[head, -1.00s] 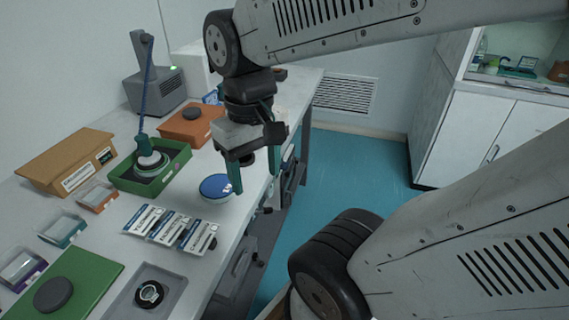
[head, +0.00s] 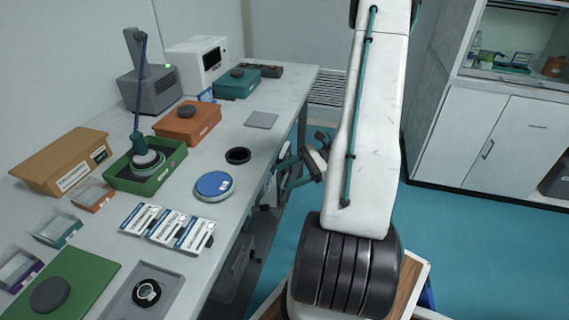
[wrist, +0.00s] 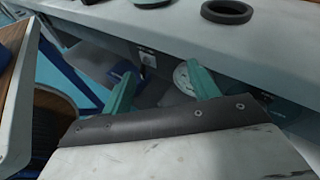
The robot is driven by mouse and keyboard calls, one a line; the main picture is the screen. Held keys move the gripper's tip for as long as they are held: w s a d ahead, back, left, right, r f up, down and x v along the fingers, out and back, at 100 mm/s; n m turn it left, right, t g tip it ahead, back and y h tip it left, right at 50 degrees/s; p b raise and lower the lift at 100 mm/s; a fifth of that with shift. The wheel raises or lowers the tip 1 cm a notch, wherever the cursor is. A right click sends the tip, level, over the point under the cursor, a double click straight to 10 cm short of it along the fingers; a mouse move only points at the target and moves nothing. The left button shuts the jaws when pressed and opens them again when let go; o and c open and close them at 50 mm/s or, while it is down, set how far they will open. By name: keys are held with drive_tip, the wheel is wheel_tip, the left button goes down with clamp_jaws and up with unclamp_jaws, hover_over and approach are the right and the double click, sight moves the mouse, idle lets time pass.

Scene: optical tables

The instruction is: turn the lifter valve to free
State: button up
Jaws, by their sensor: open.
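My gripper (head: 286,170) is low beside the front edge of the bench in the head view, partly hidden by my arm. In the wrist view its two teal fingers (wrist: 161,74) are spread, with nothing between them, and point at the bench front. A small pale fitting (wrist: 148,61) sits on the dark front below the benchtop, between the fingers and beyond them. A round pale dial (wrist: 184,78) is partly hidden behind the right finger. I cannot tell which is the lifter valve, or its setting. The suction lifter (head: 148,160) rests in a green tray, with a blue hose.
The benchtop (head: 250,95) carries a blue disc (head: 213,185), a black ring (head: 238,155), white cards (head: 168,226), an orange box (head: 187,124) and a grey pump unit (head: 152,88).

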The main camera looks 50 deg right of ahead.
drive_tip(key=w+d+f+m+t+h, duration=0.1)
drive_tip(key=d+f+m+t+h, duration=0.25)
drive_tip(key=d, duration=0.25)
drive_tip(key=w+d+f+m+t+h, duration=0.1)
drive_tip(key=d+f+m+t+h, duration=0.1)
drive_tip(key=d+f+m+t, duration=0.3)
drive_tip(key=w+a+r, duration=0.1)
drive_tip(key=w, duration=0.6)
drive_tip(key=shift+a+r, duration=0.3)
drive_tip(key=shift+a, duration=0.1)
drive_tip(key=shift+w+m, duration=0.1)
drive_tip(key=shift+m, duration=0.15)
drive_tip(key=c, duration=1)
